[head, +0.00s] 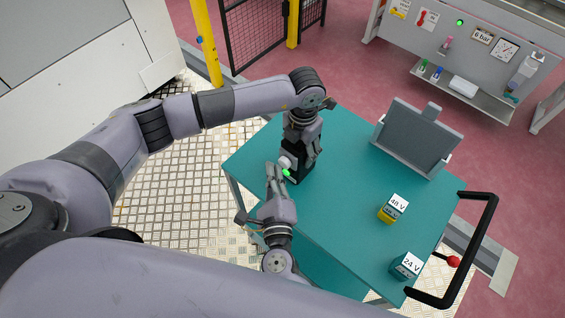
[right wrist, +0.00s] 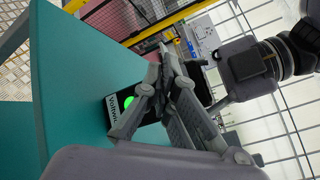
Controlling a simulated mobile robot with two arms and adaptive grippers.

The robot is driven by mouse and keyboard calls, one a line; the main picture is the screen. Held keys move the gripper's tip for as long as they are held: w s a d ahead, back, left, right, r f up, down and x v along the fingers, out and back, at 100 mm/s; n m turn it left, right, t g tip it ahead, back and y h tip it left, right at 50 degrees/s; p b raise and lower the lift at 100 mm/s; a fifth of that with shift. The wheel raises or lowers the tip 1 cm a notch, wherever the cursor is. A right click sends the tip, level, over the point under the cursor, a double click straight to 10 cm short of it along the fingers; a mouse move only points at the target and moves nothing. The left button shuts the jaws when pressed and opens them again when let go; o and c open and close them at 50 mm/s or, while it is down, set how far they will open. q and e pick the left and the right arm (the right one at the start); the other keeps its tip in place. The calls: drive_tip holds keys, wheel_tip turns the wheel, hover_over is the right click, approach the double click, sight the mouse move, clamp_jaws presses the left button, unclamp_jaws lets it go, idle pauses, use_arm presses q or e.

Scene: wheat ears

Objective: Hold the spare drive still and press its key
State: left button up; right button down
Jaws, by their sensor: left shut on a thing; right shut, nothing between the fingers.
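The spare drive (head: 301,164) is a black box standing on the teal table, with a lit green spot on its near side. In the right wrist view the right fingers (right wrist: 164,50) cover part of the drive.
The teal table (head: 340,205) also carries a yellow 48 V block (head: 389,213), a teal 24 V block (head: 403,267) and a grey upright panel (head: 418,138). A black handle (head: 482,240) edges its right side. The table's middle is clear.

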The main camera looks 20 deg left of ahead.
use_arm(q)
drive_tip(key=shift+s+f, duration=0.2)
drive_tip(key=shift+f, duration=0.05)
use_arm(e)
drive_tip(key=shift+s+a, duration=0.15)
drive_tip(key=shift+s, duration=0.15)
drive_tip(key=shift+s, duration=0.15)
drive_tip(key=s, duration=0.1)
drive_tip(key=s+a, duration=0.1)
drive_tip(key=s, duration=0.1)
drive_tip(key=s+a, duration=0.1)
drive_tip(key=shift+s, duration=0.2)
use_arm(q)
drive_tip(key=shift+a, duration=0.1)
idle(1.0)
drive_tip(key=o, duration=1.9)
drive_tip(key=shift+w+r, duration=0.1)
drive_tip(key=shift+w, duration=0.05)
drive_tip(key=shift+r, duration=0.15)
